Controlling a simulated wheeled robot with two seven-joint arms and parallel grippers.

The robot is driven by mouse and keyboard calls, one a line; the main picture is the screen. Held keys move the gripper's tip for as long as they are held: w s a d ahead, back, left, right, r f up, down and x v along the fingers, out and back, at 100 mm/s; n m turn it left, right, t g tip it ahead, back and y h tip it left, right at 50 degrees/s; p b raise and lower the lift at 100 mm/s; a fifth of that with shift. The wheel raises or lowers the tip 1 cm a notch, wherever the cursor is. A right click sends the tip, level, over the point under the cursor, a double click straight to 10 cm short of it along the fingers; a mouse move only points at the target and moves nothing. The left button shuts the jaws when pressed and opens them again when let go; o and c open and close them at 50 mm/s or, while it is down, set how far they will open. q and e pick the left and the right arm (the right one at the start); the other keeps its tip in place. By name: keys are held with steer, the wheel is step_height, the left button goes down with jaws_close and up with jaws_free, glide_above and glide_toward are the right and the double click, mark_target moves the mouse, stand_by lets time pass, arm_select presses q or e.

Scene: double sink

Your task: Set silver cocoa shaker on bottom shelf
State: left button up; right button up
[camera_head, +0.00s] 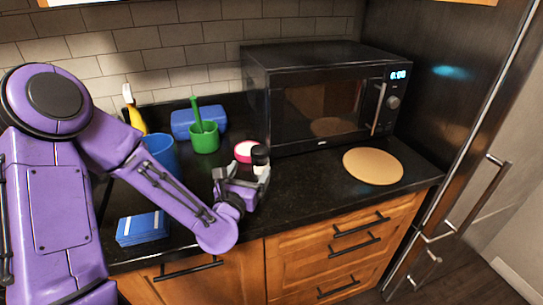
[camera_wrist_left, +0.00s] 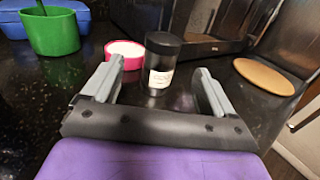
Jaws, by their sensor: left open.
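A small cylinder with a black lid and a pale label, which looks like the cocoa shaker (camera_head: 261,155), stands upright on the dark counter in front of the microwave. In the left wrist view the shaker (camera_wrist_left: 162,62) shows its dark lid, label and shiny lower body, ahead of and between the two fingers. My left gripper (camera_head: 250,180) is open around the near side of the shaker; it also shows in the left wrist view (camera_wrist_left: 155,88) with nothing clamped. My right gripper is not in view. No bottom shelf can be made out.
A pink bowl (camera_head: 245,151) stands just behind the shaker. A green cup (camera_head: 205,140), blue box (camera_head: 184,122), blue container (camera_head: 161,150) and blue sponge pack (camera_head: 142,228) are on the left. A microwave (camera_head: 257,98) stands behind; a round board (camera_head: 373,166) lies right. The front-middle counter is clear.

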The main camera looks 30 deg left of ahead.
mark_target(257, 159)
arm_select(q)
steer(key=w, duration=0.1)
steer(key=w+a+r+p, duration=0.1)
steer(key=shift+w, duration=0.35)
steer(key=x, duration=0.2)
steer(key=p+x, duration=0.1)
steer(key=x, duration=0.1)
steer(key=f+x, duration=0.1)
steer(key=x, duration=0.1)
steer(key=shift+w+d+p, duration=0.1)
steer(key=shift+d+p, duration=0.25)
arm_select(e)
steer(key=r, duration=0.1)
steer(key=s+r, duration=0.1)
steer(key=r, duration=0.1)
arm_select(q)
steer(key=shift+r, duration=0.1)
steer(key=c, duration=1.2)
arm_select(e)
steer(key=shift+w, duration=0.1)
